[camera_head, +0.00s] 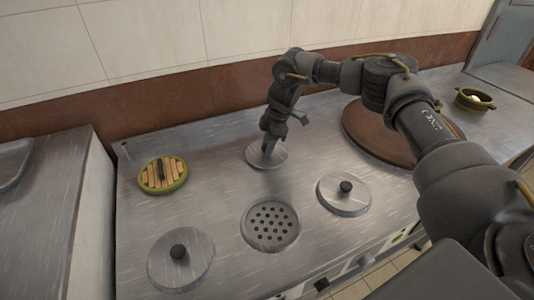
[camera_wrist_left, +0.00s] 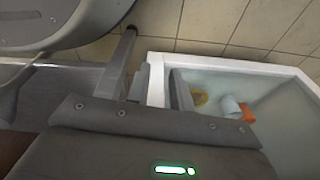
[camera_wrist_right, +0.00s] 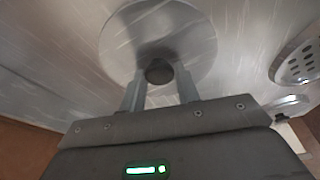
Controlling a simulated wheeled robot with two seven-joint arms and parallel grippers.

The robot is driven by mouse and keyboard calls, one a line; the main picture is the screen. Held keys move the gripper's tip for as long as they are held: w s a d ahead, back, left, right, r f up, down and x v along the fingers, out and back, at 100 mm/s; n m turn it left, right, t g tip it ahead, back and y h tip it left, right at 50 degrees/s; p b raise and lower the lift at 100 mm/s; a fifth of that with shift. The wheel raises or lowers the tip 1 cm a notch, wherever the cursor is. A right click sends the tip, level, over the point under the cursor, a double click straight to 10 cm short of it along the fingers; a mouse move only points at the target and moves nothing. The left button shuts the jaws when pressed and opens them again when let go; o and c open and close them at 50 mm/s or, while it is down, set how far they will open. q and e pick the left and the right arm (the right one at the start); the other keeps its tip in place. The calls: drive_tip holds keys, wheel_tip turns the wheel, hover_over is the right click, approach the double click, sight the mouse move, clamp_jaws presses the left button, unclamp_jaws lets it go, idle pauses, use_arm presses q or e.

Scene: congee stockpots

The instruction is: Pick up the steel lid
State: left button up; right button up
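Several round lids lie on the steel counter. A steel lid (camera_head: 280,156) at the back middle is under my right gripper (camera_head: 268,150), which partly hides it. In the right wrist view this lid (camera_wrist_right: 190,35) shows its dark knob (camera_wrist_right: 158,70) between the two fingertips of my right gripper (camera_wrist_right: 160,88). The fingers look apart, one on each side of the knob; contact is not clear. Two more steel lids with black knobs lie at right (camera_head: 340,202) and front left (camera_head: 165,270). My left gripper (camera_wrist_left: 152,80) is open and empty, outside the head view.
A perforated drain plate (camera_head: 270,226) sits at the middle front. A green-rimmed wooden-slatted lid (camera_head: 150,178) is at left. A big brown round cover (camera_head: 365,140) is behind my right arm. A green pot (camera_head: 474,100) stands far right. A white bin (camera_wrist_left: 285,70) is below my left gripper.

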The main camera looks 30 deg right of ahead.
sight(264, 148)
drive_tip(key=c, duration=0.5)
drive_tip(key=shift+r, duration=0.45)
wheel_tip(264, 148, up, 2)
drive_tip(key=shift+w+r, duration=0.1)
drive_tip(key=shift+r, duration=0.05)
drive_tip(key=s+a+r, duration=0.6)
drive_tip(key=s, duration=0.1)
drive_tip(key=s+a+r, duration=0.3)
drive_tip(key=r, duration=0.1)
drive_tip(key=shift+s+a, duration=0.15)
drive_tip(key=shift+s, duration=0.2)
